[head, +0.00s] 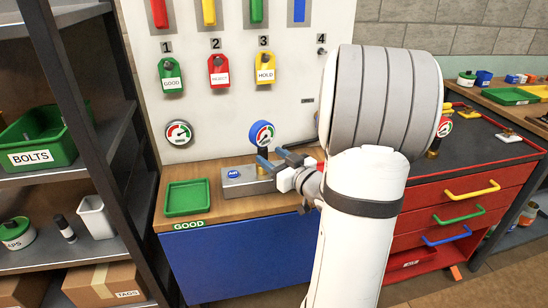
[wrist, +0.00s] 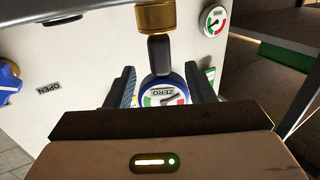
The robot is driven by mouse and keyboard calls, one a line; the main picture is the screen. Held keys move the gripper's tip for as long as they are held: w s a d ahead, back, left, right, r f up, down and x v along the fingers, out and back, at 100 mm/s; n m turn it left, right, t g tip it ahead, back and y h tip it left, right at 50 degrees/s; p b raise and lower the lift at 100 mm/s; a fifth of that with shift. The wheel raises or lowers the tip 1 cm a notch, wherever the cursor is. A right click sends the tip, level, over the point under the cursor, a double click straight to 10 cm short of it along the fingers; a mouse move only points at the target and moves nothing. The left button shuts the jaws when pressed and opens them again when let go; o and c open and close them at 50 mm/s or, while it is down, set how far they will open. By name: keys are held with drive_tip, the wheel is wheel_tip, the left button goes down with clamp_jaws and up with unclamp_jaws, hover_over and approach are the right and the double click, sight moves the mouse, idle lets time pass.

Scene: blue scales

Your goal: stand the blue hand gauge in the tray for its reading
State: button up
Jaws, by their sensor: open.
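The blue hand gauge (head: 262,134) stands upright on the grey block marked AIR (head: 237,182), its round dial facing me. In the wrist view the gauge (wrist: 165,91) appears upside down, with a ZERO label, and its dark neck meets a brass fitting (wrist: 155,17). My gripper (head: 275,160) is open at the gauge's neck, just above the block. In the wrist view its two fingers (wrist: 160,75) lie on either side of the gauge, with gaps showing. The green tray (head: 187,211) is empty, left of the block on the wooden bench, above a GOOD label.
A white panel (head: 225,110) rises behind the bench, with hanging tags and a fixed gauge (head: 178,134). A dark shelf with a green BOLTS bin (head: 38,140) stands at left. A red drawer cabinet (head: 460,194) stands at right. My arm hides the bench's right end.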

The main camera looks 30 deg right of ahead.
sight(255, 130)
drive_tip(key=w, duration=0.2)
drive_tip(key=w+a, duration=0.1)
drive_tip(key=w, duration=0.4)
drive_tip(key=shift+w+a, duration=0.3)
clamp_jaws()
drive_tip(key=shift+r+p, duration=0.2)
drive_tip(key=shift+p, duration=0.1)
drive_tip(key=shift+r+p, duration=1.5)
drive_tip(key=shift+r, duration=0.9)
